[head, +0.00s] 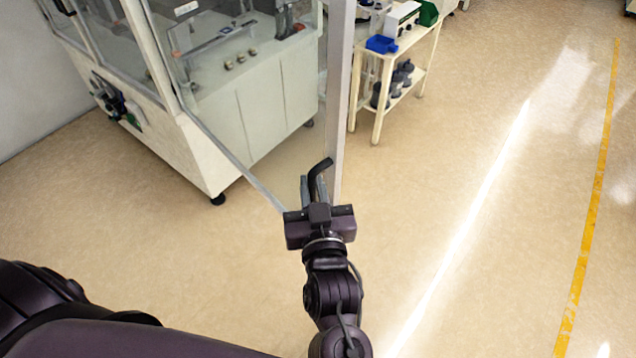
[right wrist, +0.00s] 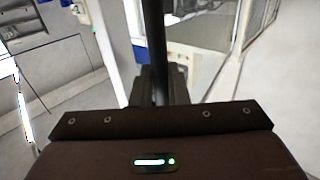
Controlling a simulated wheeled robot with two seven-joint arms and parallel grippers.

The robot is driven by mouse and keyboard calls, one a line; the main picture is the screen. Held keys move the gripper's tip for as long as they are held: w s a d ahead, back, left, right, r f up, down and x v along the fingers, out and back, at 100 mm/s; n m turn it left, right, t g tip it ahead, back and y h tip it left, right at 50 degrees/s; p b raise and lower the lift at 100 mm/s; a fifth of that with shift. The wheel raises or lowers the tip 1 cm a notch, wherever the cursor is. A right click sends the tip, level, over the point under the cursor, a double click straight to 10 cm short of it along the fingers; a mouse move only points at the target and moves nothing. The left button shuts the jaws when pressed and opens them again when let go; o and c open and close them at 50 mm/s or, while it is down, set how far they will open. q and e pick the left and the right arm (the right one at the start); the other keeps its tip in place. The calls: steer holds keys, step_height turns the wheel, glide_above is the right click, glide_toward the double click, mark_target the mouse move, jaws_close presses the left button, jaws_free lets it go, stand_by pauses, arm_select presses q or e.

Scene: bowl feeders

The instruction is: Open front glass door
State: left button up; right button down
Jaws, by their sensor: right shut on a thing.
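The front glass door (head: 338,100) of the machine stands swung open, its pale metal frame reaching out from the cabinet toward me. A black curved handle (head: 319,172) is at the door's free edge. My right gripper (head: 311,188) is shut on this handle. In the right wrist view the dark handle bar (right wrist: 154,45) runs up from between my right fingers (right wrist: 158,88). The exact contact is partly hidden by the gripper body. My left gripper is not in view; only dark arm links of mine show at the lower left.
The white machine cabinet (head: 255,110) stands on black feet behind the door. A cream cart (head: 385,75) with a blue bin (head: 381,44) and dark bottles is just beyond the door's edge. The floor is clear to the right, up to a yellow line (head: 590,220).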

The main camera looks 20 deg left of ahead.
steer(key=c, duration=1.8)
jaws_free()
steer(key=shift+a, duration=0.1)
steer(key=p+v, duration=0.3)
steer(key=v, duration=0.4)
steer(key=shift+s+d+p, duration=0.2)
steer(key=shift+s+p, duration=0.1)
steer(key=shift+f, duration=0.1)
